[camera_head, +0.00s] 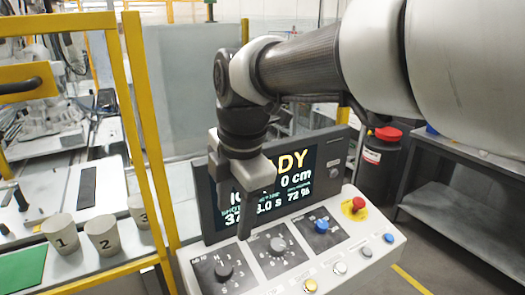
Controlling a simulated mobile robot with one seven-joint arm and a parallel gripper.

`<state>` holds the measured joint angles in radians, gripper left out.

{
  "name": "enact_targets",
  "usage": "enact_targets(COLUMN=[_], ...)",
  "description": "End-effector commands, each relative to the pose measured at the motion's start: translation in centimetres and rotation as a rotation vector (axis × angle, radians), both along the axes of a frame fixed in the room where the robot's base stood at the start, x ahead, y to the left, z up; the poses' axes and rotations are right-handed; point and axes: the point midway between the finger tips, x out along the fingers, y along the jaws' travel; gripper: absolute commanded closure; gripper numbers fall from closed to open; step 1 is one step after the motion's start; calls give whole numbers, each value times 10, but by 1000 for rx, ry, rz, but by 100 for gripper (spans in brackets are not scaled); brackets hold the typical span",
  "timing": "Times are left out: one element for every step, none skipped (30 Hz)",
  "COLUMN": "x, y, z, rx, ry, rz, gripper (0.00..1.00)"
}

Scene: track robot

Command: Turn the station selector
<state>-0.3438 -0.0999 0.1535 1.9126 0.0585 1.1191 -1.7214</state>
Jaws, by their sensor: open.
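A blue knob or button (321,227) sits on a third dark plate. The labels are too small to tell which is the station selector.
The screen (306,180) stands behind the panel, partly hidden by my gripper. A red emergency button (357,204) and several small push buttons line the panel. Yellow frame posts (150,140) and numbered cups (103,236) are at left. A grey bench (470,160) stands at right.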

Motion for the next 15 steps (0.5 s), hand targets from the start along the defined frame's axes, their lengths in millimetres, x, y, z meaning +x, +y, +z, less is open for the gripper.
enact_targets(x=[1, 2, 2, 2, 2, 3, 3, 4, 4, 5, 6, 7, 8, 9, 9], y=[8, 10, 13, 14, 15, 15, 15, 16, 16, 17, 18, 19, 19, 20, 21], z=[-3, -4, -5, -6, -8, -11, -15, -19, -25, -30, -36, -45, -51, -58, -67], rx=[-8, -10, -14, -14, -16, -16, -17, -17, -17, -17, -17, -18, -17, -17, -18], ry=[4, 3, 4, 4, 4, 5, 6, 6, 7, 7, 7, 9, 8, 8, 9], rz=[57, 84, 108, 118, 124, 127, 127, 126, 125, 124, 124, 123, 123, 123, 123], gripper=[50, 50, 50, 50, 50, 50, 50, 50, 50, 50, 50, 50, 50, 50, 50])
